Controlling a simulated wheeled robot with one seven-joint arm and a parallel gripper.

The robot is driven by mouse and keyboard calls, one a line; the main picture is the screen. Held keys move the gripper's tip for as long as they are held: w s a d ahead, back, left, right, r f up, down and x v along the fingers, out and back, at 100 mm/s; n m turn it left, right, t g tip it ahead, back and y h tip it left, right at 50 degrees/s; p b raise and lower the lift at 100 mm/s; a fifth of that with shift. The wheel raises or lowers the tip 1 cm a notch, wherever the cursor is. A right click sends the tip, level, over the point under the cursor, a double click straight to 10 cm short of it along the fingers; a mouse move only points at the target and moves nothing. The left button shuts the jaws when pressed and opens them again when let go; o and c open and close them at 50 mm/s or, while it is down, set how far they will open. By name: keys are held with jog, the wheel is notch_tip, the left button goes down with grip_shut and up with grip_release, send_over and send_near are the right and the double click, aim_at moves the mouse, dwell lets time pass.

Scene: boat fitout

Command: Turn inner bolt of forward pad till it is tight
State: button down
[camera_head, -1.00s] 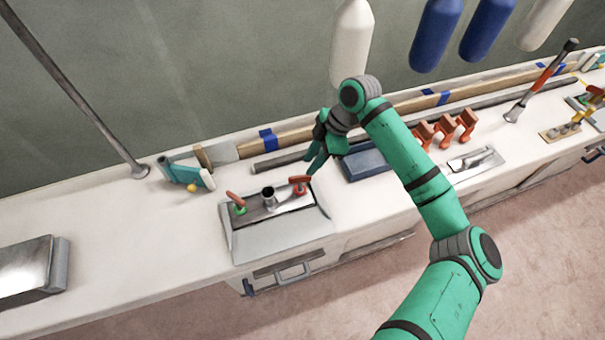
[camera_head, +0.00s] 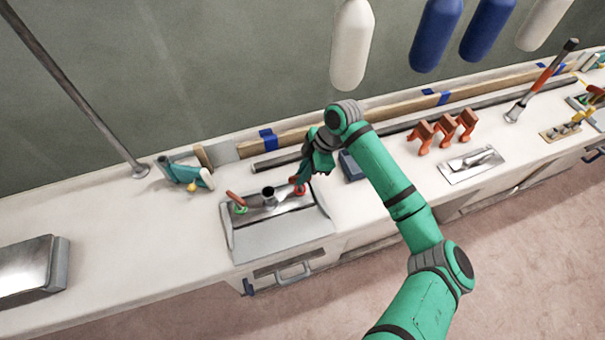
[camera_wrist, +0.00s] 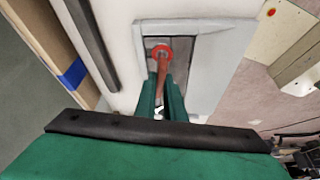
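A metal fitting (camera_head: 270,200) with a short upright post (camera_head: 268,196) sits at the back of a grey panel in the counter. A red handle with a green ring (camera_head: 237,204) stands at its left end. A red handle with a red ring (camera_head: 298,188) stands at its right end. My gripper (camera_head: 305,180) is down at the right one. In the wrist view, the red handle (camera_wrist: 163,72) and its ring (camera_wrist: 161,52) lie between the two green fingers (camera_wrist: 162,92). I cannot tell whether both fingers touch it. Which pad or bolt this is cannot be told.
A blue box (camera_head: 350,166) stands just right of my gripper. Several orange clamps (camera_head: 445,131) and a metal plate (camera_head: 471,165) lie further right. A dark rod (camera_head: 272,161) runs along the back. The counter left of the panel (camera_head: 130,240) is largely clear.

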jog(key=shift+d+m, duration=0.1)
jog(key=shift+m, duration=0.2)
jog(key=m+t, duration=0.1)
jog(key=m, duration=0.2)
jog(key=shift+s+t, duration=0.15)
jog(key=shift+t, duration=0.15)
jog(key=shift+r+m+t+h, duration=0.15)
jog(key=shift+m+t, duration=0.25)
jog(key=shift+m, duration=0.85)
jog(key=shift+f+m+t+h, duration=0.1)
jog(key=shift+m+t+h, duration=0.25)
jog(key=shift+m, duration=0.9)
jog(key=c, duration=1.8)
grip_release()
jog(key=shift+s, duration=0.1)
jog(key=shift+c, duration=0.2)
jog(key=v, duration=1)
jog(key=shift+r, duration=0.35)
jog(key=shift+s, duration=0.1)
